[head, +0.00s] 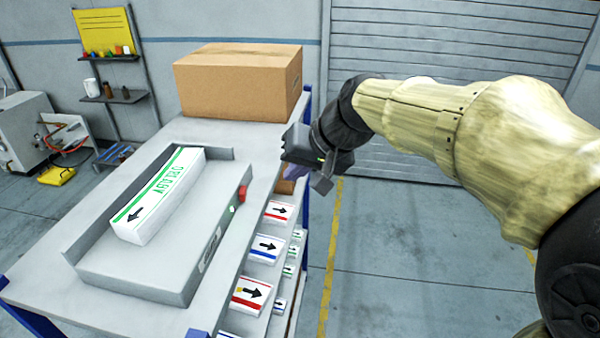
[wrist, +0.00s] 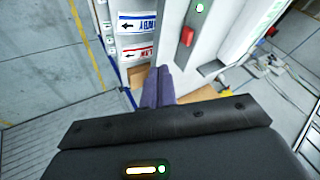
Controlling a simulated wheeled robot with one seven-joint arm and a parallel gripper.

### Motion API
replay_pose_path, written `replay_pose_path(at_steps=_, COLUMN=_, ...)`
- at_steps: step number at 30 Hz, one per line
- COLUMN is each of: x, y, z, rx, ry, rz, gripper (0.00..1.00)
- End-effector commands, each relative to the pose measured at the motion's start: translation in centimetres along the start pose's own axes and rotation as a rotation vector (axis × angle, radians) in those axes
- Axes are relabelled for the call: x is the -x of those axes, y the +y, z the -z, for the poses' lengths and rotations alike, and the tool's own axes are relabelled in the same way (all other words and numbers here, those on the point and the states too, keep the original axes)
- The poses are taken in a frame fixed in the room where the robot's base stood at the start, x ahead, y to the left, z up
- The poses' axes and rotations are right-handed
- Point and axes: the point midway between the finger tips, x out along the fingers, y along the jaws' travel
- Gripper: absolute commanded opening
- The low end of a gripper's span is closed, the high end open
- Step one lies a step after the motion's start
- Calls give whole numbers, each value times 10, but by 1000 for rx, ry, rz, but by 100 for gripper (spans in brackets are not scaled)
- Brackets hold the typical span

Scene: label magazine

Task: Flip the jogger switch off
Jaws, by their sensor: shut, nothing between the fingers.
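The grey jogger (head: 140,275) lies on the table, with a white and green label pack (head: 160,200) resting in its tray. Its red switch (head: 242,193) is on the side wall facing right, near the far corner. A green lamp (head: 232,210) glows beside the switch. In the wrist view the switch (wrist: 187,37) and green lamp (wrist: 200,7) show beyond the fingertips. My gripper (head: 293,180) is past the table's right edge, beyond the switch and apart from it. Its purple fingers (wrist: 158,85) are shut and empty.
A cardboard box (head: 238,82) stands at the table's back, close to my gripper. Shelves with label packs (head: 268,248) sit below the table's right edge. The floor (head: 400,270) to the right is clear.

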Motion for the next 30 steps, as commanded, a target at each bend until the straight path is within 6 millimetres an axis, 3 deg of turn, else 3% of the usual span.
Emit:
replay_pose_path(at_steps=6, x=14, y=0, z=0, rx=0, ry=0, rz=0, gripper=0)
replay_pose_path(at_steps=18, x=12, y=3, z=2, rx=-21, ry=-21, rz=18, gripper=0)
replay_pose_path(at_steps=30, x=-1, y=30, z=19, rx=-219, ry=-276, rz=255, gripper=0)
